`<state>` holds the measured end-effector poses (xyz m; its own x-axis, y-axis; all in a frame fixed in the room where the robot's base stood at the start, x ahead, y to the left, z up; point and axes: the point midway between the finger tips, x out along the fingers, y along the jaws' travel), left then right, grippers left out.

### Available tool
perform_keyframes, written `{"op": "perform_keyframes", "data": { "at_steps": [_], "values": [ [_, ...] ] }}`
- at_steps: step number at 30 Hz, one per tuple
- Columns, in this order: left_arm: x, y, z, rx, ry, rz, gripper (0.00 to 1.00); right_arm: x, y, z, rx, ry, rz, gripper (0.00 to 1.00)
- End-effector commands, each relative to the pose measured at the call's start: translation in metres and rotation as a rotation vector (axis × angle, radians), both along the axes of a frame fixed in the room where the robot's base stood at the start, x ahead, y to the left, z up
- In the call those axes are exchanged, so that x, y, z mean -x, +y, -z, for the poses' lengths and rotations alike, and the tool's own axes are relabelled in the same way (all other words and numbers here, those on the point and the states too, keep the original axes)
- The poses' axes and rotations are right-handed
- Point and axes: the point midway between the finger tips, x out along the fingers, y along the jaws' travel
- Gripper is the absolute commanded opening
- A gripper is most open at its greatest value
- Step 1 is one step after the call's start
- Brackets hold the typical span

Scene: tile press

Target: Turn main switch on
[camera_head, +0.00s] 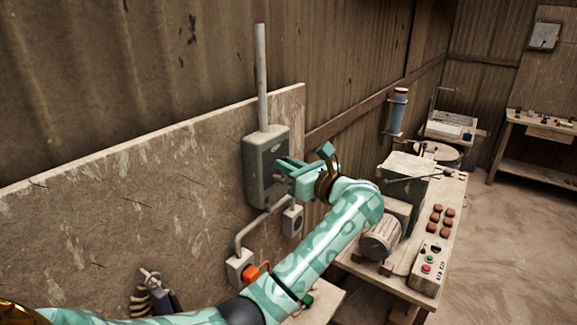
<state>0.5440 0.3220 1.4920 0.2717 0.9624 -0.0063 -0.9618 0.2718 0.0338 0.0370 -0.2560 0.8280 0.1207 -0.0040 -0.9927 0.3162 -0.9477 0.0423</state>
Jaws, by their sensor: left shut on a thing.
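A grey switch box (262,158) is fixed to the wall board, with a conduit pipe (261,75) rising from its top. I take it to be the main switch. My left arm, patterned in teal, reaches up from the lower left. My left gripper (281,170) is at the right side of the box's front and is shut on a small part there, apparently the switch handle. The fingers hide most of that part, so I cannot tell its position. My right gripper is not in view.
A smaller grey box (292,220) and a socket box (239,268) with an orange plug sit below, joined by pipe. To the right, a workbench holds a motor (381,240), several brown tiles (440,219) and a button panel (429,266). Open floor lies at far right.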

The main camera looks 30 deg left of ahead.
Motion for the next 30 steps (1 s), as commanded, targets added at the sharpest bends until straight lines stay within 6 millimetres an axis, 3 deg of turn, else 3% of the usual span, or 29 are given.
{"op": "perform_keyframes", "data": {
  "at_steps": [8, 30],
  "values": [
    [-0.008, -0.001, 0.000, -0.009, 0.156, -0.001, 0.00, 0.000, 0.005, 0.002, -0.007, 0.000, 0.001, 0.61],
    [-0.037, -0.003, 0.014, -0.066, 0.851, 0.002, 0.00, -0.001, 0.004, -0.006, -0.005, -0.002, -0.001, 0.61]
  ]
}}
